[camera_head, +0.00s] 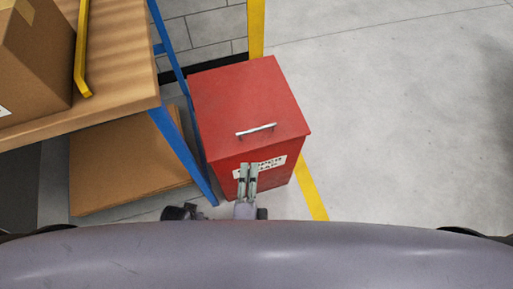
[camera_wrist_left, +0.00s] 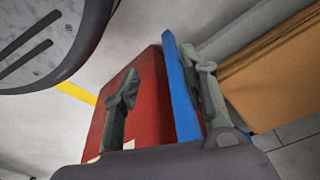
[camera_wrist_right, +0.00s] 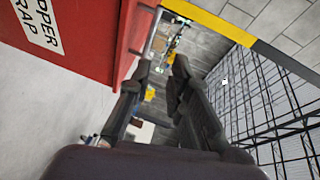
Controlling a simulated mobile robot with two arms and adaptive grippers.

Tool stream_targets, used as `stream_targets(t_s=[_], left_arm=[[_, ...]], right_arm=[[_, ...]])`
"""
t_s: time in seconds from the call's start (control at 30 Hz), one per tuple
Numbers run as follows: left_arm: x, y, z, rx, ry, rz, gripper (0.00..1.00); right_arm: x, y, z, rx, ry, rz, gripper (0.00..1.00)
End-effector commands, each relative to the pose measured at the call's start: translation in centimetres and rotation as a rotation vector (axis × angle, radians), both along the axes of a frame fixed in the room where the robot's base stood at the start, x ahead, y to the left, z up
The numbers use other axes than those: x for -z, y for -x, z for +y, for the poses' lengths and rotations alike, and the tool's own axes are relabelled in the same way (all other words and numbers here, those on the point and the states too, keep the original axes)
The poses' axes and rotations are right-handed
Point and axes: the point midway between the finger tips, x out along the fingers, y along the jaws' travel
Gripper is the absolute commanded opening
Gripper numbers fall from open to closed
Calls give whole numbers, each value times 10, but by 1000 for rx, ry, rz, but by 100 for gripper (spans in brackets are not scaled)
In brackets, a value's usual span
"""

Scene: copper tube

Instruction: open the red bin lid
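The red bin (camera_head: 250,100) stands on the floor with its lid (camera_head: 240,90) down. A silver handle (camera_head: 256,130) sits near the lid's front edge. My right gripper (camera_head: 248,166) is in front of the bin's front face, below the handle in the head view, covering part of the white label (camera_head: 270,164). In the right wrist view its fingers (camera_wrist_right: 161,68) are apart and empty, with the handle (camera_wrist_right: 152,35) just beyond them. My left gripper's fingers (camera_wrist_left: 165,82) are apart and empty in the left wrist view, with the bin (camera_wrist_left: 150,105) beyond.
A wooden shelf (camera_head: 110,95) with a blue post (camera_head: 183,150) stands close to the bin's left side. A yellow post (camera_head: 256,28) rises behind the bin. The floor to the right is clear.

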Motion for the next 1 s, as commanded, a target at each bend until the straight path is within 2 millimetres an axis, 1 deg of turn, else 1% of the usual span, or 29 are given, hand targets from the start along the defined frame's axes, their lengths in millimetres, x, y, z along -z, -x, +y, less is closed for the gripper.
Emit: stream_targets(t_s=[0.03, 0.13, 0.27, 0.37, 0.57, 0.8, 1.0], left_arm=[[6, -3, 0, -1, 0, -5, 40], [2, -5, 0, -1, 0, -6, 40], [-2, -7, -1, -1, 1, -8, 40], [-4, -8, -1, -2, 1, -10, 40], [-13, -12, -1, -3, 2, -16, 40], [-30, -19, -2, -4, 3, -26, 40], [-45, -23, -3, -6, 4, -34, 40]], right_arm=[[7, 4, 0, 20, -35, 15, 18], [7, 9, -1, 47, -70, 39, 18], [6, 1, -2, 53, -77, 43, 18], [8, -14, -4, 54, -76, 40, 18], [16, -56, -7, 51, -74, 38, 18], [26, -108, -11, 50, -73, 39, 18], [33, -141, -14, 51, -73, 41, 18]])
